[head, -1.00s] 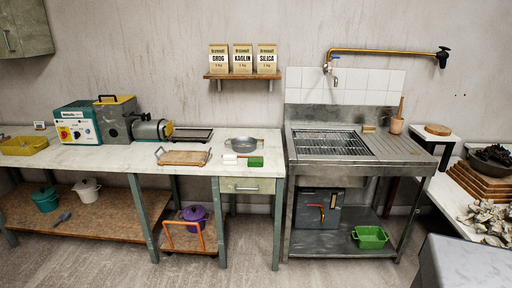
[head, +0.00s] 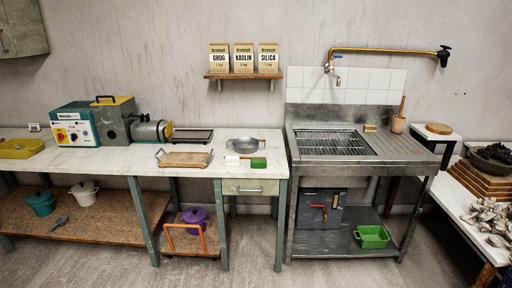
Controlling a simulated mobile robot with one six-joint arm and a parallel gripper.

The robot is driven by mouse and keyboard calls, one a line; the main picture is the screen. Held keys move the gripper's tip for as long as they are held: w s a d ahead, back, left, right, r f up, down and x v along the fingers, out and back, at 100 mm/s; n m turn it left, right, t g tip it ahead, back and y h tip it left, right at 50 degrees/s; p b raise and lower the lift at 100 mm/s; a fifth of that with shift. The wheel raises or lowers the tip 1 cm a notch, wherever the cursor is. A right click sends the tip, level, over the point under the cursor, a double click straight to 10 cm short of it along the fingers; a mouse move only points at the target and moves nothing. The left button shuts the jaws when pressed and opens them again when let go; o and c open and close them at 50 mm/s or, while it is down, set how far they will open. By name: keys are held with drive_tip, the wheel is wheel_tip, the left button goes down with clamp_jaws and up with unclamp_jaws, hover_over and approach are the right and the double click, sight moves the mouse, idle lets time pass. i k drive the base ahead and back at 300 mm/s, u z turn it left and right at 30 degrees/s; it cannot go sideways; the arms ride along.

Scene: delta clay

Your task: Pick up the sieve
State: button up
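A shallow round grey metal vessel with small side lugs, which looks like the sieve (head: 246,146), sits on the right part of the pale worktop, near the sink unit. Its mesh is too small to make out. My gripper is not in this view, so its state does not show.
A white and green tool (head: 257,162) lies just in front of the sieve. A wooden board with handles (head: 184,159) and a dark flat tray (head: 193,135) are left of it. The metal sink (head: 335,144) stands right. A shelf with bags (head: 243,76) hangs above. Floor in front is clear.

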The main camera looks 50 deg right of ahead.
sight(241, 145)
drive_tip(key=u, duration=0.05)
drive_tip(key=i, duration=1)
drive_tip(key=z, duration=0.05)
